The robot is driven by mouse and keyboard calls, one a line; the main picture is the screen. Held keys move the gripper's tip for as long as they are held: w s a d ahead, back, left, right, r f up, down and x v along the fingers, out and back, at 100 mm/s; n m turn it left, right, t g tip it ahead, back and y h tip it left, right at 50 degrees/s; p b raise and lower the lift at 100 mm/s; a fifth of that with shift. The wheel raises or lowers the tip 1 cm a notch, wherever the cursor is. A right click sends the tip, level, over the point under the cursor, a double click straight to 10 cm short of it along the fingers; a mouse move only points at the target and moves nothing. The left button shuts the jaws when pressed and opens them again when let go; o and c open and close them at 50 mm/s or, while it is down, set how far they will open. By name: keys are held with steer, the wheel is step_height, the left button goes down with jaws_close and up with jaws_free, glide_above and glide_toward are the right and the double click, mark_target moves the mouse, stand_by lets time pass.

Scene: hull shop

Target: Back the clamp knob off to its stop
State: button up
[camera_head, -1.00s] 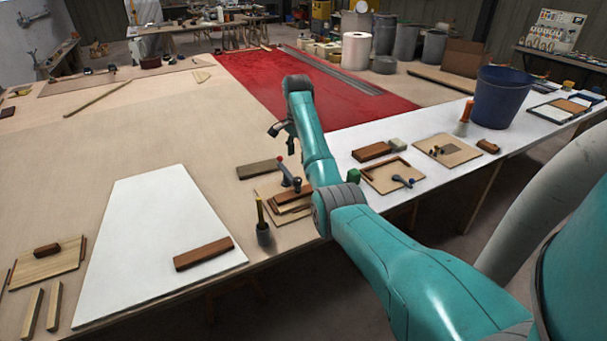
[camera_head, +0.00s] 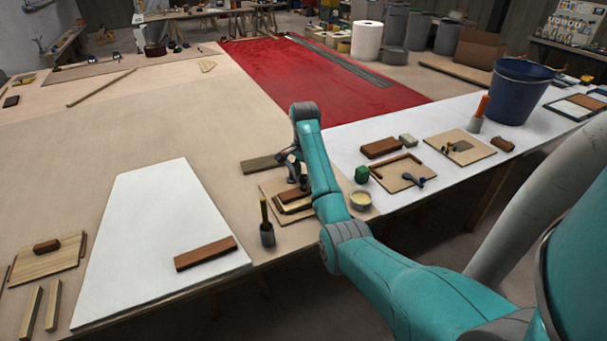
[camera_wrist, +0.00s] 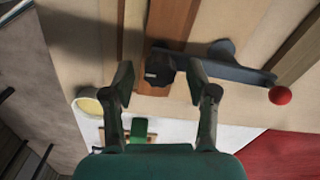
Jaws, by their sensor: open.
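The clamp shows in the wrist view as a dark grey arm (camera_wrist: 232,68) with a red ball (camera_wrist: 280,95) at its right end. Its black ridged knob (camera_wrist: 159,70) lies over a reddish wooden strip (camera_wrist: 168,30). My gripper (camera_wrist: 161,82) is open, with one finger on each side of the knob in the picture. I cannot tell whether either finger touches it. In the head view my gripper (camera_head: 296,178) is low over the stacked wooden strips (camera_head: 293,204) and hides most of the clamp.
A dark pot with a yellow handle (camera_head: 266,233) stands left of the strips. A pale-filled cup (camera_head: 360,200) and a green block (camera_head: 362,174) stand to the right. A white panel (camera_head: 150,235) lies on the left. A blue bucket (camera_head: 515,90) stands farther right.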

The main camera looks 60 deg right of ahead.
jaws_close()
stand_by(0.3)
steer(key=n, duration=1.3)
steer(key=shift+n, duration=2.1)
